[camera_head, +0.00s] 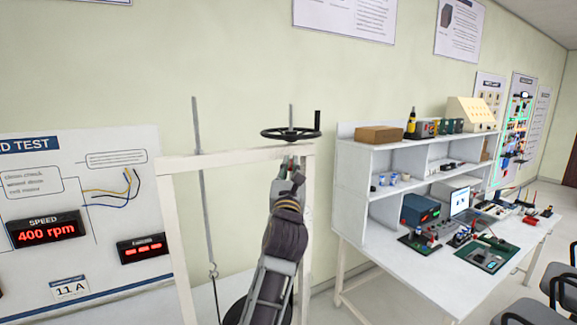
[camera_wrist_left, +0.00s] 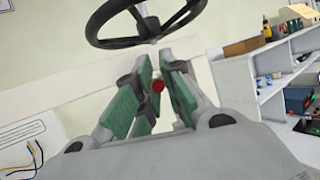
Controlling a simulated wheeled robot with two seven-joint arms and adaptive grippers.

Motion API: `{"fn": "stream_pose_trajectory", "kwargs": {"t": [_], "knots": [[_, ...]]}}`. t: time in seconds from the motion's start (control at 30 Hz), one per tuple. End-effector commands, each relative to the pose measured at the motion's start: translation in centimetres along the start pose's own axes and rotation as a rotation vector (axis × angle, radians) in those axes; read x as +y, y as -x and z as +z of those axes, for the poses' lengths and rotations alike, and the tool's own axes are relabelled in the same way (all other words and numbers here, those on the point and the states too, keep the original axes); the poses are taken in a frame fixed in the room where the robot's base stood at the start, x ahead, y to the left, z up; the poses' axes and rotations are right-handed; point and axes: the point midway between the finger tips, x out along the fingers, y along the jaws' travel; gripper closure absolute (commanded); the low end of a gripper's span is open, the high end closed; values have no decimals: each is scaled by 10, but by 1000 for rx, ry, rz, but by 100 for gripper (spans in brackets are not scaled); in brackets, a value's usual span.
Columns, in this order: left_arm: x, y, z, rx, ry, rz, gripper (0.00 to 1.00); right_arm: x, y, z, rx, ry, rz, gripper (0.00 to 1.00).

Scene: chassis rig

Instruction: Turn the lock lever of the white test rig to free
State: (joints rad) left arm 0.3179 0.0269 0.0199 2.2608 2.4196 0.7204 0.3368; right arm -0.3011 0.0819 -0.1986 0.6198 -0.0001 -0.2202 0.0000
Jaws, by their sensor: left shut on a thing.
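The white test rig's frame (camera_head: 173,240) stands in front of me, with a black handwheel (camera_head: 290,134) on top of its crossbar. In the left wrist view the handwheel (camera_wrist_left: 143,42) is just beyond my fingertips. My left gripper (camera_head: 289,167) is up at the crossbar, below the handwheel. In the left wrist view its green-padded fingers (camera_wrist_left: 160,72) are closed around a small red knob (camera_wrist_left: 158,86), which looks like the end of the lock lever. The rest of the lever is hidden by the fingers, so its angle cannot be told. My right gripper is out of view.
A panel (camera_head: 75,155) with a red 400 rpm display (camera_head: 46,230) stands at the left. A thin grey rod (camera_head: 203,180) hangs inside the frame. A white shelf bench (camera_head: 385,235) with electronics stands at the right. Dark chairs (camera_head: 530,312) are at lower right.

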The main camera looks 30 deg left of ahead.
Motion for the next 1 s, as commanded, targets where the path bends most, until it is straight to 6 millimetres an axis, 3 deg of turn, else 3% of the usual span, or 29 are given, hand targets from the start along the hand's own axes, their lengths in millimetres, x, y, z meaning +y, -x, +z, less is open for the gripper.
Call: {"fn": "stream_pose_trajectory", "kwargs": {"t": [0.5, 0.53, 0.67, 1.0], "knots": [[0, -1, -1, -2, 4, -10, 100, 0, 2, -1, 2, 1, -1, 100], [0, -1, -1, -2, 4, -10, 86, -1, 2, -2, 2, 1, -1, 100], [0, -1, -1, -2, 4, -10, 70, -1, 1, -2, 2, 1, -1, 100], [0, -1, 0, -3, 5, -11, 68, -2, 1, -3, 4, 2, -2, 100]]}}
